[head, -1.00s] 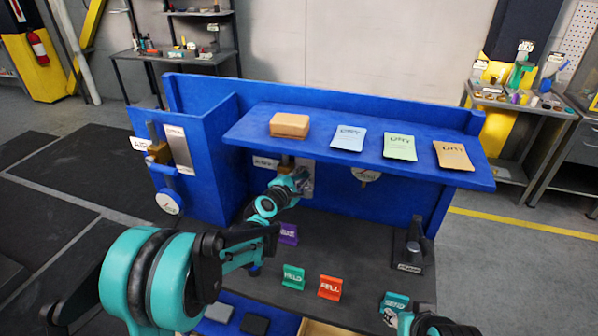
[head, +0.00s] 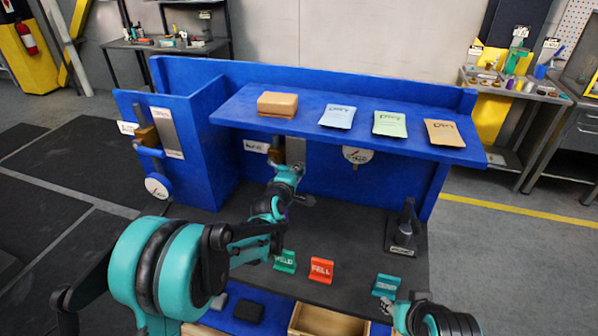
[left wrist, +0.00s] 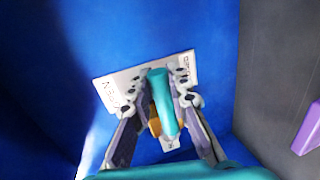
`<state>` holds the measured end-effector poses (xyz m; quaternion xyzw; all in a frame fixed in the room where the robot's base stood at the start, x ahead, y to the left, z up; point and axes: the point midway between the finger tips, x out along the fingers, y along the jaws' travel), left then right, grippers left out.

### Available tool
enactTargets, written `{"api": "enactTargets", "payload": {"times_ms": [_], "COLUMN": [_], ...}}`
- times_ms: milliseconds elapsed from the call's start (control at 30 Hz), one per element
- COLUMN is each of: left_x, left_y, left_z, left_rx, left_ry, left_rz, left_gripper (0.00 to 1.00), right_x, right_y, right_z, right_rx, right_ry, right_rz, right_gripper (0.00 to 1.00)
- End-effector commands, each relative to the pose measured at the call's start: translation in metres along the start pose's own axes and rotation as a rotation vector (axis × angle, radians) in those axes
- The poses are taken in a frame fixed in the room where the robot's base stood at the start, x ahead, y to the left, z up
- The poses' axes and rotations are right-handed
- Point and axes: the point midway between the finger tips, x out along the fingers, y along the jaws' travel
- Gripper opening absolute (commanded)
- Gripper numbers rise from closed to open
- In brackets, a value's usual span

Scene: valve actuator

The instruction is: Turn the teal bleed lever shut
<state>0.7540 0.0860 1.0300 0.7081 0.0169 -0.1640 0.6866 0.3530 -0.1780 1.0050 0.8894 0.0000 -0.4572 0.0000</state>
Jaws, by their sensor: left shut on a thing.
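The teal bleed lever (left wrist: 163,105) shows in the left wrist view, between the two fingers of my left gripper (left wrist: 160,100). The fingers are shut on it. Brass valve parts (left wrist: 154,124) and a white plate with lettering (left wrist: 122,92) lie behind it on the blue wall. In the head view my left gripper (head: 287,172) is under the shelf, just below a brass valve body (head: 276,153) and a grey scale plate (head: 296,150). The lever itself is hidden there by the gripper.
A blue shelf (head: 240,108) with a brown box (head: 277,104) and several pouches overhangs the valve. Another valve with a blue handle (head: 150,152) is on the left panel.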

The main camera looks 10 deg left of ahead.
Motion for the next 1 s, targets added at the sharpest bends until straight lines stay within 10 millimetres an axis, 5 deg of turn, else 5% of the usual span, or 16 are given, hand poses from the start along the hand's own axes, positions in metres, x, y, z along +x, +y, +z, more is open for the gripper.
{"api": "enactTargets", "payload": {"times_ms": [367, 400, 467, 800, 1000], "left_x": [0.000, 0.000, 0.000, -0.003, -0.033], "left_y": [-0.003, -0.003, -0.003, -0.002, -0.002], "left_z": [0.000, 0.000, 0.001, 0.000, 0.000], "left_rx": [0.011, 0.011, 0.010, 0.007, 0.008], "left_ry": [-0.001, -0.001, -0.001, 0.000, 0.000], "left_rz": [-0.006, -0.007, -0.006, -0.003, -0.004], "left_gripper": [0.00, 0.27, 0.39, 0.39, 0.39], "right_x": [0.000, 0.000, 0.000, 0.000, 0.000], "right_y": [0.000, 0.000, 0.000, 0.000, 0.000], "right_z": [0.000, 0.000, 0.000, 0.000, 0.000], "right_rx": [0.000, 0.000, 0.000, 0.000, 0.000], "right_ry": [0.000, 0.000, 0.000, 0.000, 0.000], "right_rz": [0.000, 0.000, 0.000, 0.000, 0.000], "right_gripper": [0.40, 0.40, 0.40, 0.40, 0.40]}}
